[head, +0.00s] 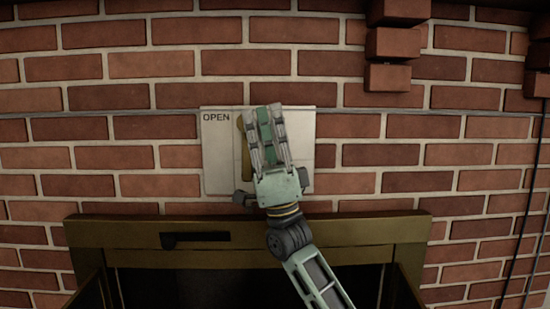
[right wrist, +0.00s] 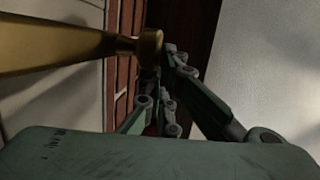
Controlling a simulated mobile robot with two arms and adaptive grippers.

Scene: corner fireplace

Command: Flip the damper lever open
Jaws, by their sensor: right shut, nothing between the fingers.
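The damper plate (head: 217,160) is a pale panel on the brick wall in the head view, with the word OPEN at its upper left. The brass damper lever (head: 245,150) stands roughly upright on it, partly hidden behind my right gripper. My right gripper (head: 264,108) is shut and empty, in front of the plate just right of the lever. In the right wrist view the lever (right wrist: 60,45) comes in from the left, and its knobbed end (right wrist: 150,47) is close beside my right fingers (right wrist: 165,75). I cannot tell whether they touch. My left gripper is not in view.
Below the plate is the brass fireplace frame (head: 330,229) with a dark handle (head: 195,239) and a dark opening. Bricks (head: 388,45) stick out from the wall at the upper right. Dark cords hang at the far right. The wall left of the plate is clear.

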